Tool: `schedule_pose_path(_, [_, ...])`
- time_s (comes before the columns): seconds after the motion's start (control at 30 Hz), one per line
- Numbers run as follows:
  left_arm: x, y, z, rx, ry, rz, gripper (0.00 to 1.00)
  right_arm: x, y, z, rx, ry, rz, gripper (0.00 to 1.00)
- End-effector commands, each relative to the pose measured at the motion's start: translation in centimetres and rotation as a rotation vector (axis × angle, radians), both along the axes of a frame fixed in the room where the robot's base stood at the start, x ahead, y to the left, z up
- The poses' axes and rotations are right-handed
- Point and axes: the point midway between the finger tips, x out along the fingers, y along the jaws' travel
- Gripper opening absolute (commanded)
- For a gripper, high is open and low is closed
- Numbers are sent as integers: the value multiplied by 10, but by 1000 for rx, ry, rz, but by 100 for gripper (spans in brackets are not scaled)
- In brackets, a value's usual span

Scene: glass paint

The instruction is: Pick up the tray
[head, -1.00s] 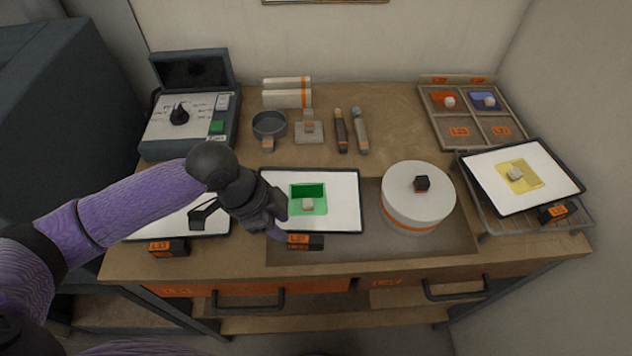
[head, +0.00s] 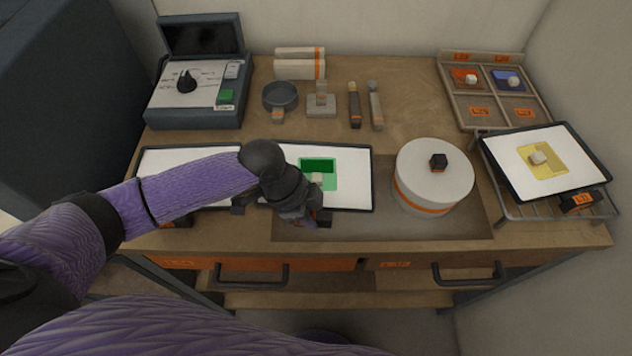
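The middle tray (head: 349,190) is a white panel with a dark rim, lying flat on the table, with a green glass piece (head: 318,166) and a small pale knob (head: 317,179) on it. My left gripper (head: 313,219) is over the tray's front edge, at its dark handle. The wrist hides most of the handle and the fingers, so I cannot tell if it is shut on it. A second white tray (head: 185,160) lies to the left, partly behind my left arm. A third tray (head: 513,161) with a yellow piece (head: 541,161) sits tilted on a wire rack (head: 550,209). My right gripper is out of view.
A round white lidded pot (head: 433,171) stands right of the middle tray. A control box (head: 200,105) is at back left. A dark pan (head: 280,96), tools and a compartment box (head: 493,92) are along the back. Drawers (head: 325,272) line the table front.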

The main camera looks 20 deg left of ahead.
Motion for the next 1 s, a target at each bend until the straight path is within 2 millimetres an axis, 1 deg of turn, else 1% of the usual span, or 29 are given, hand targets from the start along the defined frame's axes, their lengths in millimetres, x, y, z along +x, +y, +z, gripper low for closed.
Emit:
schedule_pose_path(0.03, [0, 0, 0, 0, 0, 0, 6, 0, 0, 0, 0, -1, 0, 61])
schedule_pose_path(0.07, [0, 0, 0, 0, 0, 0, 0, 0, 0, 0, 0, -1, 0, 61])
schedule_pose_path(1.0, [0, 0, 0, 0, -1, 1, 0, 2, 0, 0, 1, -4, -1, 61])
